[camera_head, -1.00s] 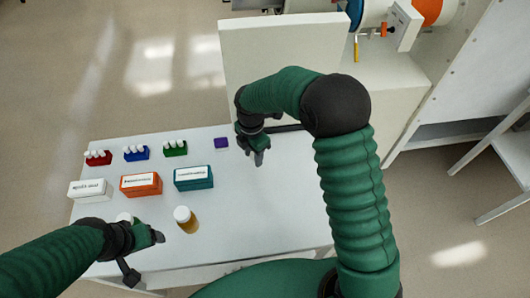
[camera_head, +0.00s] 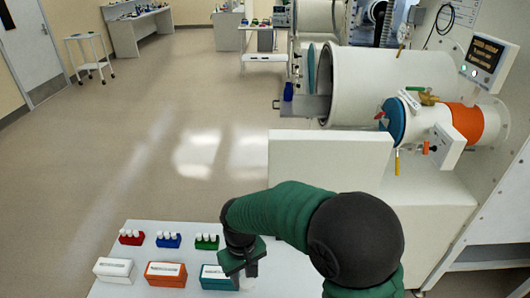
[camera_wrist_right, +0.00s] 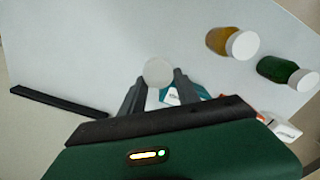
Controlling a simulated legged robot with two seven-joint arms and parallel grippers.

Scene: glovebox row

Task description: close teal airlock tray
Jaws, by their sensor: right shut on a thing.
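A grey tray (camera_head: 308,107) sticks out to the left of a large white airlock cylinder (camera_head: 378,88) in the head view, with a small blue item (camera_head: 288,91) on it. A teal disc (camera_head: 311,66) shows by the cylinder's mouth, and another teal disc (camera_head: 392,118) caps a smaller port on the right. My right gripper (camera_head: 243,274) is low over the front table, far from the tray. In the right wrist view its fingers (camera_wrist_right: 158,92) are shut on a white-capped bottle (camera_wrist_right: 157,71), whose body is mostly hidden. My left gripper is out of view.
Amber (camera_wrist_right: 220,40) and green (camera_wrist_right: 273,69) bottles show in the wrist view.

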